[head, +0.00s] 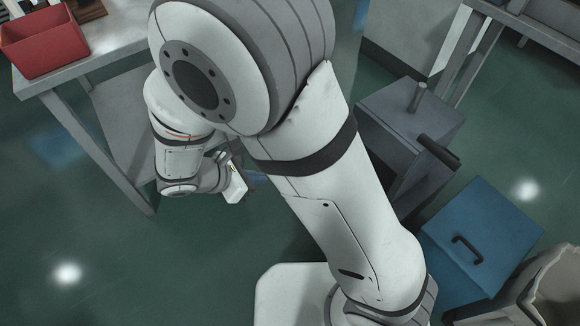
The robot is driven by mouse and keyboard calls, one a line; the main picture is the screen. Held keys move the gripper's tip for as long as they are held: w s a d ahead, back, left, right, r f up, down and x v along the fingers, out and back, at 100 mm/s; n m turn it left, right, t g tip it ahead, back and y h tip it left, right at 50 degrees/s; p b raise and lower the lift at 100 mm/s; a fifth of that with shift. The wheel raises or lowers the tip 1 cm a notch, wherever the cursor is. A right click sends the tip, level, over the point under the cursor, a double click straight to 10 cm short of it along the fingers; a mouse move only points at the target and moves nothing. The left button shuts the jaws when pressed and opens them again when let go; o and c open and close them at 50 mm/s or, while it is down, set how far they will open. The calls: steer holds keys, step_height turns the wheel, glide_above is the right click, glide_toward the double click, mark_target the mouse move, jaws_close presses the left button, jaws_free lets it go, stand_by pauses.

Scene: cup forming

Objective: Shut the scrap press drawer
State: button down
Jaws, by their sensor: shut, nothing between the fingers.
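A grey box-shaped machine (405,115), which looks like the scrap press, stands on the floor right of centre. It has a grey post on top and a black bar handle (438,151) at its upper right edge. Its near side shows a dark opening, partly hidden by my arm. I cannot make out the drawer or how far out it is. My gripper (258,180) is left of centre, pointing right, shut and empty. Its tips are partly hidden behind my arm. It is well left of the press, with my arm between them in the picture.
A blue box (485,225) with a black handle stands right of the press, beside an open pale container (555,290). A grey table (105,52) with a red bin (42,42) is upper left. Green floor is clear at lower left.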

steer(key=w+r+b+x, duration=0.1)
steer(key=b+x, duration=0.5)
steer(key=x, duration=0.6)
steer(key=shift+w+d+n, duration=0.3)
steer(key=shift+d+n, duration=0.1)
steer(key=shift+d, duration=0.2)
